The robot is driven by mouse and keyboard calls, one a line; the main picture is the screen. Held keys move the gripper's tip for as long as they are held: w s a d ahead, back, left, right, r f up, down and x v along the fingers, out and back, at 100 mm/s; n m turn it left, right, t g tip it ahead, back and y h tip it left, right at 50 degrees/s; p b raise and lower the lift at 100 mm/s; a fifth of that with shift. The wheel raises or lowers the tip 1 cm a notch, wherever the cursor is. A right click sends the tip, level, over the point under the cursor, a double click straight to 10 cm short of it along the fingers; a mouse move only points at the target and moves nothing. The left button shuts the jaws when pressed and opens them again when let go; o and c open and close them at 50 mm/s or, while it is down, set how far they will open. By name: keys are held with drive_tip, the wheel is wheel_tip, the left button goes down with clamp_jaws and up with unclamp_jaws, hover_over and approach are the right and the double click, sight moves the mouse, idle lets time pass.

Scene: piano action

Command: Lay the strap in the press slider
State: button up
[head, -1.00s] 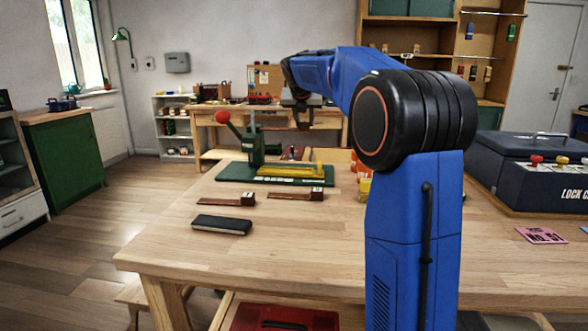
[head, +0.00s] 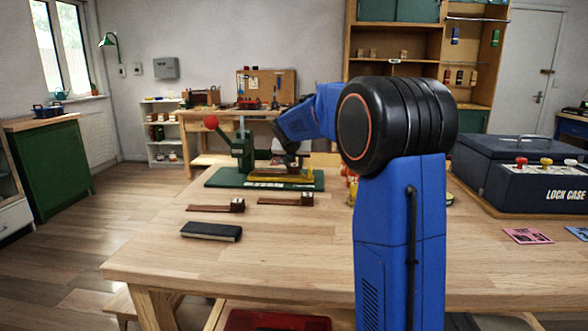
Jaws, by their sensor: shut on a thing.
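The green press (head: 242,155) with a red ball-topped lever stands on a dark green base at the far part of the table. Its yellow slider (head: 268,181) lies along the base to the right of the press body. My gripper (head: 291,162) is low over the slider and shut on a strap, which is small, dark and mostly hidden there. I cannot tell whether the strap touches the slider. Two other brown straps with block ends, a left one (head: 210,208) and a right one (head: 280,201), lie on the table in front of the press.
A black flat case (head: 211,232) lies near the table's front left. A dark lock case (head: 530,175) stands at the right, with pink (head: 528,236) and blue cards before it. My arm hides part of the table's right middle. The front middle is clear.

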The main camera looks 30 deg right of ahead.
drive_tip(key=shift+f, duration=0.75)
drive_tip(key=o, duration=1.2)
drive_tip(key=shift+f, duration=0.1)
drive_tip(key=shift+c, duration=0.2)
drive_tip(key=v, duration=1.2)
drive_tip(key=shift+s, duration=0.1)
